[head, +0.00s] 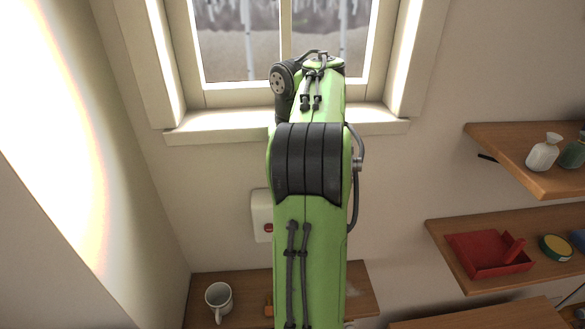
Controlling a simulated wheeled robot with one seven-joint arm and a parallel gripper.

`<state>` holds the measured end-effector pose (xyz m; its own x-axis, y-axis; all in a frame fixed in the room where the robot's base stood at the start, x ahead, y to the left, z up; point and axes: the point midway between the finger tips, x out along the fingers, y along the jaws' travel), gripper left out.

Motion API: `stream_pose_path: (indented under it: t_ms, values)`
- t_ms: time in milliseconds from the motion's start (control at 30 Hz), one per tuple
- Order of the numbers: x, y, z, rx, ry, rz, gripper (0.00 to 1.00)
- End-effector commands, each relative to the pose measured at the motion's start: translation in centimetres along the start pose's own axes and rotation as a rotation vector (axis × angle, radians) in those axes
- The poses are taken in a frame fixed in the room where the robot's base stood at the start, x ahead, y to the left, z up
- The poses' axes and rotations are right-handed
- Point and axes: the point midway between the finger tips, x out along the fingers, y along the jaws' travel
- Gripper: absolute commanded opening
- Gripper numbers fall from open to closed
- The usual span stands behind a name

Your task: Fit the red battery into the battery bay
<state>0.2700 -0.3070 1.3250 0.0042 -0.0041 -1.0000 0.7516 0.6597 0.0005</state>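I cannot clearly pick out the red battery or the battery bay. A white box (261,215) is fixed to the wall below the window, with a small red spot (268,228) low on its front. My arm hides its right part. A red tray-like object (487,253) with a raised red piece (514,249) lies on the lower right shelf; whether either is the battery I cannot tell. My green arm rises through the middle of the view toward the window. My gripper does not show.
The lower right shelf (437,236) also holds a yellow-rimmed round tin (556,248). The upper right shelf (492,139) holds a white vase (543,153). A window sill (220,131) juts out behind my arm.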

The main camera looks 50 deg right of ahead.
Motion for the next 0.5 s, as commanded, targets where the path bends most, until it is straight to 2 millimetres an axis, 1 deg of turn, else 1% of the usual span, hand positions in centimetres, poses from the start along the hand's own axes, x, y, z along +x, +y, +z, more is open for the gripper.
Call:
stream_pose_path:
  t_ms: [200,500]
  values:
    - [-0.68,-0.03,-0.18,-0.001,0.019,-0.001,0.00]
    - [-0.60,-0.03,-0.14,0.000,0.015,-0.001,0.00]
